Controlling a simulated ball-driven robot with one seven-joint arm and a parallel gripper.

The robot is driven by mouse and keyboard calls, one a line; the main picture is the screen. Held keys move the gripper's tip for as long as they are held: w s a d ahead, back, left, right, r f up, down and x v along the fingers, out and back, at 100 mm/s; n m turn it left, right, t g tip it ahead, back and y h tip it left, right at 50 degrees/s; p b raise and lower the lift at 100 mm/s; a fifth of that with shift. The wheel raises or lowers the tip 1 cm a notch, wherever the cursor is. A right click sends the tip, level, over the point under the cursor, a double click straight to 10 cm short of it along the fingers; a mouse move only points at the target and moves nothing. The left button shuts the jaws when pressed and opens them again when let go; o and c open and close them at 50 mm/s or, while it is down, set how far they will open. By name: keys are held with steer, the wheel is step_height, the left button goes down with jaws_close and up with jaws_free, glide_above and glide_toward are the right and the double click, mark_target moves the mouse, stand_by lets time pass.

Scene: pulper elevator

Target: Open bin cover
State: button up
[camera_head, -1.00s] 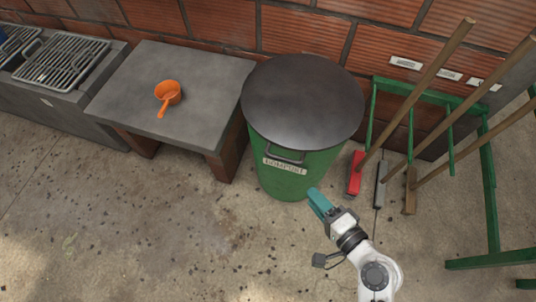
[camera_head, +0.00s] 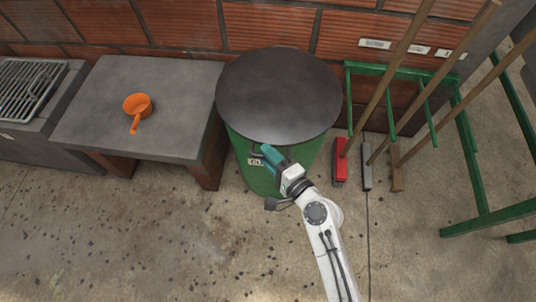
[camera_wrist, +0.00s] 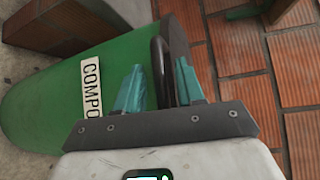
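The bin cover (camera_head: 280,92) is a dark grey round lid lying flat on the green compost bin (camera_head: 250,175), and it looks closed. In the wrist view the bin (camera_wrist: 45,100) appears sideways, with its white label (camera_wrist: 93,88) partly readable. The black bin handle (camera_wrist: 158,62) stands out from the bin's front, just below the lid. My gripper (camera_head: 268,153) is at the bin's front by the handle. In the wrist view its teal fingers (camera_wrist: 160,75) are apart, with the handle between their tips. I cannot tell whether either finger touches it.
A grey bench (camera_head: 85,120) with an orange scoop (camera_head: 138,107) stands left of the bin. Brushes with long wooden handles lean on a green rack (camera_head: 465,150) at right, the red brush head (camera_head: 340,160) close to the bin. The floor in front is clear.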

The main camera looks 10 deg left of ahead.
steer(key=shift+w+a, duration=0.2)
steer(key=shift+c, duration=0.5)
jaws_close()
